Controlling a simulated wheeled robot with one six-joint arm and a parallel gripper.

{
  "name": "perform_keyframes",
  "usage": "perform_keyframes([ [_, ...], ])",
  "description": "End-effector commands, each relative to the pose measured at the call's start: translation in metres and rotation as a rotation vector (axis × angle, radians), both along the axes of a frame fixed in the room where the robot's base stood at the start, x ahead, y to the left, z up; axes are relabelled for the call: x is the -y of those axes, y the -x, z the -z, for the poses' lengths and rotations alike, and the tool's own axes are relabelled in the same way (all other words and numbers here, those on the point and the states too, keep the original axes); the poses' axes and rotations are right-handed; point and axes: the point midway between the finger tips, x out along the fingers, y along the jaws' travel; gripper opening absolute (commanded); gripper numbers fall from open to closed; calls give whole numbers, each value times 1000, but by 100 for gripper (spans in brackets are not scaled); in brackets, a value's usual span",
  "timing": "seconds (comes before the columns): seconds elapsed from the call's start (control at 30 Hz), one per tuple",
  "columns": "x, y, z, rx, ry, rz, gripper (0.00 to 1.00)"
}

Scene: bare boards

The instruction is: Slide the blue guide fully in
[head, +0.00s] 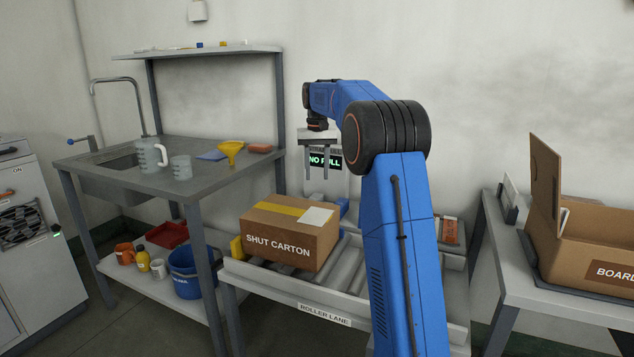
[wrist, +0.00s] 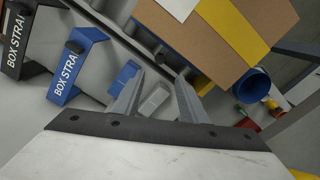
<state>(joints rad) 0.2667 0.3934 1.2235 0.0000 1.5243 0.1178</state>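A small blue block (wrist: 123,77), which looks like the blue guide, lies beside my left finger in the wrist view, with a grey block (wrist: 155,101) next to it. In the head view, a blue part (head: 343,207) shows behind the shut carton (head: 290,238); the carton and my arm hide some of it. My gripper (head: 316,176) is open and empty, pointing down above and behind the carton. In the wrist view its fingers (wrist: 161,76) are apart with nothing between them. I cannot tell how far in the guide is.
The carton sits on the roller lane (head: 325,315), with a yellow piece (head: 237,248) at its left. A NO PULL display (head: 325,160) is behind my gripper. The wrist view shows a blue bracket (wrist: 72,66) and a dark bracket. An open carton (head: 590,245) stands at right.

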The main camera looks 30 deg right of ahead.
Motion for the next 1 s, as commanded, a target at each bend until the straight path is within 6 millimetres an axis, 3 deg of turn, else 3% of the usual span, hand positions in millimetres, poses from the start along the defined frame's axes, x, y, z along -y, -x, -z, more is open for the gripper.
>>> perform_keyframes([
  [0.33,0,0,-4,0,0,0,39],
  [0.5,5,-5,0,-9,-9,27,1],
  [1.0,74,-57,55,-170,-135,460,0],
])
